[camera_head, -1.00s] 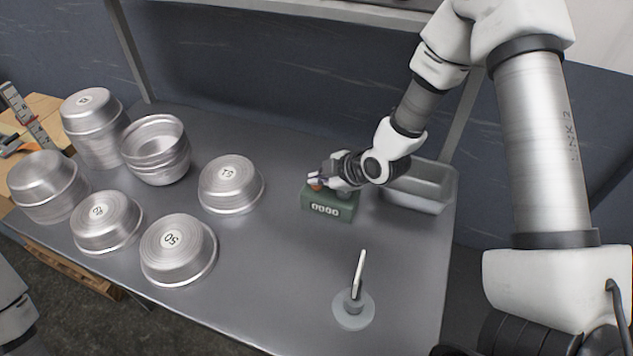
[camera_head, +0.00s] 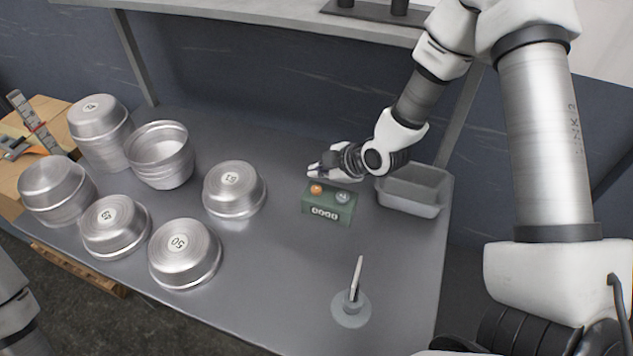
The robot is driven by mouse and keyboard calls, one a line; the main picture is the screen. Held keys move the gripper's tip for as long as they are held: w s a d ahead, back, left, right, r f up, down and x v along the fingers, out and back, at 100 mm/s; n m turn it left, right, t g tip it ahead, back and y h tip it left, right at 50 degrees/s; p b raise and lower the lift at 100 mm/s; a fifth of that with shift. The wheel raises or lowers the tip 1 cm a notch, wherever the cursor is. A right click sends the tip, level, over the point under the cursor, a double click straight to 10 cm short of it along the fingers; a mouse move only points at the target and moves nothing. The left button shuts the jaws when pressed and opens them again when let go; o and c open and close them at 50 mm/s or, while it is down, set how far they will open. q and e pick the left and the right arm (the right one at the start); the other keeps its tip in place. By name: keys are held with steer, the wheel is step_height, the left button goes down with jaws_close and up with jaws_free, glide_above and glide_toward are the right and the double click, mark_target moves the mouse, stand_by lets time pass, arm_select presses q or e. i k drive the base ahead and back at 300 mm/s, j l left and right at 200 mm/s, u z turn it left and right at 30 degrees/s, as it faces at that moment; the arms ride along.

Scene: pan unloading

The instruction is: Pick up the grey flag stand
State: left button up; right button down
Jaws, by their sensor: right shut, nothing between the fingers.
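The grey flag stand (camera_head: 351,309) stands on the table near its front right. It has a round grey base and a short upright with a pale, slightly tilted piece on top. My right gripper (camera_head: 312,171) is shut and empty. It hovers just behind and above a green box (camera_head: 326,211) with an orange button, a grey button and a number display. The gripper is well behind the flag stand and apart from it. A bit of my left arm shows at the lower left edge; its gripper is out of view.
Several upturned metal pans (camera_head: 185,254) and stacks of pans cover the left half of the grey table (camera_head: 275,285). A grey metal tray (camera_head: 412,190) is at the back right. The table around the flag stand is clear. A shelf (camera_head: 250,20) runs above the back.

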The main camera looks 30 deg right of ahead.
mark_target(350, 315)
steer(key=k+l, duration=0.3)
steer(key=k, duration=0.15)
steer(key=k+l, duration=0.3)
steer(key=k, duration=0.15)
